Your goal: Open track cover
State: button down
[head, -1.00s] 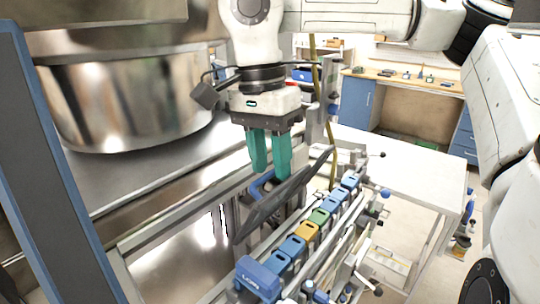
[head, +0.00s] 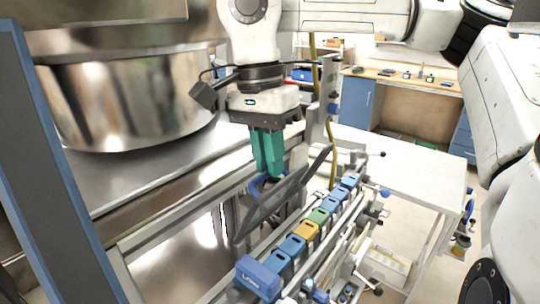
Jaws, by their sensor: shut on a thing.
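The track cover (head: 262,217) is a long dark grey panel, tilted up on the left side of the track. My gripper (head: 270,176) has teal fingers pointing down. The track (head: 329,246) beside the cover is exposed and holds a row of blue, green and yellow blocks (head: 306,231).
A blue block marked with letters (head: 260,277) is at the track's near end. A large metal bowl (head: 130,105) stands on the left. A white table (head: 420,180) lies right of the track. Blue cabinets with a wooden top (head: 405,80) stand behind.

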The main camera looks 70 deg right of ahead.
jog(key=w, duration=0.2)
jog(key=shift+w+d, duration=0.3)
jog(key=shift+d, duration=0.05)
jog(key=c, duration=1.2)
grip_release()
jog(key=shift+s, duration=0.1)
